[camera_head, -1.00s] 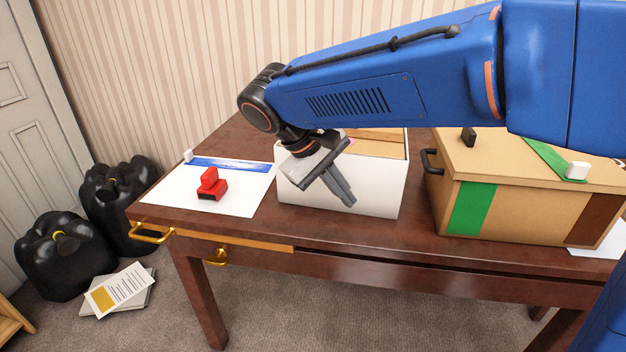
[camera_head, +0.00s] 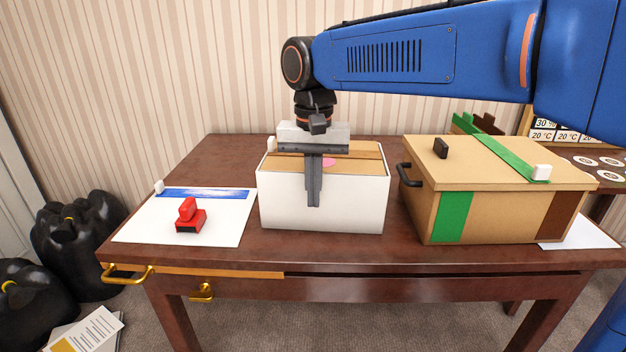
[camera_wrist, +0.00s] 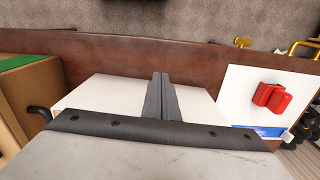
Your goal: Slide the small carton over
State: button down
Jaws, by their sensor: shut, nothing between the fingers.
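The small carton (camera_head: 322,203) is a white box with brown top flaps and a pink spot on top. It stands upright on the dark wooden table (camera_head: 300,250), between a white sheet and a larger cardboard box. My gripper (camera_head: 314,204) points down with its fingers closed together, in front of the carton's near white face in the head view. I cannot tell whether the fingers touch it. In the wrist view the closed fingers (camera_wrist: 160,78) overlap the carton's white surface (camera_wrist: 105,92), and the gripper body hides part of it.
A brown box (camera_head: 490,205) with green tape and a black handle stands close on the right. A white sheet (camera_head: 150,228) with a red stamp (camera_head: 189,216) lies on the left. Gold drawer handles (camera_head: 128,274) stick out at the table's front. Black bags (camera_head: 75,240) stand on the floor.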

notch_tip(320, 180, down, 5)
jog(key=shift+f, duration=0.15)
jog(key=shift+w+d, duration=0.1)
jog(key=shift+w, duration=1.9)
jog(key=w, duration=0.9)
jog(key=w+d, duration=0.1)
jog(key=w, duration=0.8)
jog(key=w+d, duration=0.1)
jog(key=w, duration=0.8)
jog(key=shift+w+d, duration=0.2)
jog(key=shift+w, duration=0.2)
